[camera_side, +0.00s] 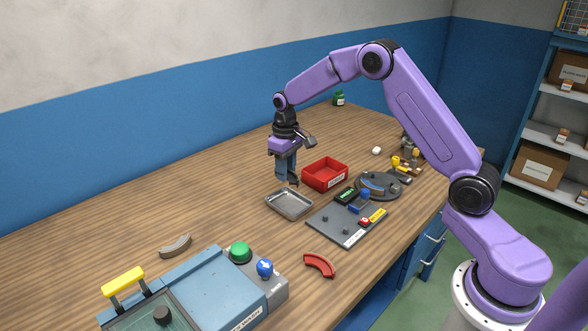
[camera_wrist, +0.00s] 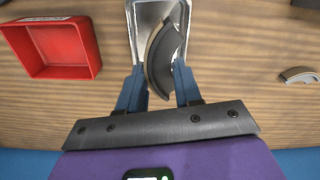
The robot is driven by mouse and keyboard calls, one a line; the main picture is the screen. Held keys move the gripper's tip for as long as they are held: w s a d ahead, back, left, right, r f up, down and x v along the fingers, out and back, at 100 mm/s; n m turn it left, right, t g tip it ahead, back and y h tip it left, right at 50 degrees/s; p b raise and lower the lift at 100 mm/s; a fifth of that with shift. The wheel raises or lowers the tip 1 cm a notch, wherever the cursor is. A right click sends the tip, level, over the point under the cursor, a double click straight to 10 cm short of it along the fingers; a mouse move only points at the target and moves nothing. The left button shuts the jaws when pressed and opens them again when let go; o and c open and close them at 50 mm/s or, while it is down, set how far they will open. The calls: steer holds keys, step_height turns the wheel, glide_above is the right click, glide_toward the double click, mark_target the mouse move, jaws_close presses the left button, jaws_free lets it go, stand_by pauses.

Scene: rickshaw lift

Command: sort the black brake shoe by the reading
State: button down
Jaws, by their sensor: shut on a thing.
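The black brake shoe (camera_wrist: 163,58) is a curved dark piece with a tan edge. It sits between the two blue fingers of my gripper (camera_wrist: 160,72) in the wrist view, and the gripper is shut on it. In the side view my gripper (camera_side: 288,180) hangs over the bench, above the far side of a metal tray (camera_side: 273,206) and left of a red bin (camera_side: 325,177). The shoe is small and mostly hidden by the fingers there. A gauge board (camera_side: 328,229) carries a dark display with green digits (camera_side: 345,195), too small to read.
A red shoe (camera_side: 320,265) lies in front of the board, and a grey-brown shoe (camera_side: 175,246) lies left. A blue parts-wash machine (camera_side: 215,283) fills the front left. A round fixture (camera_side: 378,186) stands beyond the board. The back-left bench is clear.

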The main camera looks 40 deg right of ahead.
steer(key=shift+f, duration=3.2)
steer(key=shift+f, duration=0.45)
steer(key=shift+c, duration=1.4)
jaws_free()
steer(key=shift+r, duration=0.1)
steer(key=shift+r, duration=3.4)
steer(key=shift+a, duration=0.1)
